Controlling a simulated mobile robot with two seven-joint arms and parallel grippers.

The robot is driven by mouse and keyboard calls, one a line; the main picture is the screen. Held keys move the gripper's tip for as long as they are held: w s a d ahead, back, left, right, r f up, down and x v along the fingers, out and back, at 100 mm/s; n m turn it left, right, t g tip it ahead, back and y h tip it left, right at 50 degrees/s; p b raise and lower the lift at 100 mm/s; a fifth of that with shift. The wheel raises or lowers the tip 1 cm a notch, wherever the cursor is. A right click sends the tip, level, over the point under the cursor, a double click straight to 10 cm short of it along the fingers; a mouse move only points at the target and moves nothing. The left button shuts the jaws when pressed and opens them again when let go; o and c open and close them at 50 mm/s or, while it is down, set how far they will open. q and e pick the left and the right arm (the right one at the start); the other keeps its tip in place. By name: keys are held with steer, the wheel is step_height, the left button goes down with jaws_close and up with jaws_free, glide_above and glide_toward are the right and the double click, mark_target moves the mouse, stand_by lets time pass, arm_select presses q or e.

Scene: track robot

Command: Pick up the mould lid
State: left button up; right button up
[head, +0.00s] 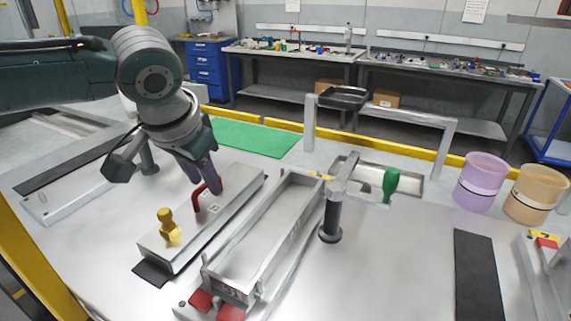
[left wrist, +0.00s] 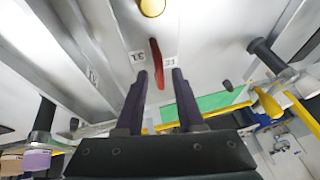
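The mould lid (head: 217,209) is a long grey metal block lying on the table, with a red handle (head: 207,195) and a yellow knob (head: 168,226) on top. My left gripper (head: 203,176) points down at the red handle from the far side. In the left wrist view its two dark fingers (left wrist: 160,72) are spread apart, and part of the red handle (left wrist: 155,55) shows between the tips. I see a gap on each side, with no grip on it. The lid surface (left wrist: 195,35) fills the upper middle there. My right gripper is not in view.
An open metal mould trough (head: 262,240) with red clamps lies right of the lid. A dark upright post (head: 331,215) and a green-handled tool (head: 390,184) stand beyond. Purple (head: 481,182) and orange (head: 536,194) buckets are at right. A green mat (head: 243,137) lies behind.

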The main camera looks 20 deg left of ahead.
arm_select(q)
jaws_close()
steer(key=shift+r, duration=0.1)
stand_by(1.0)
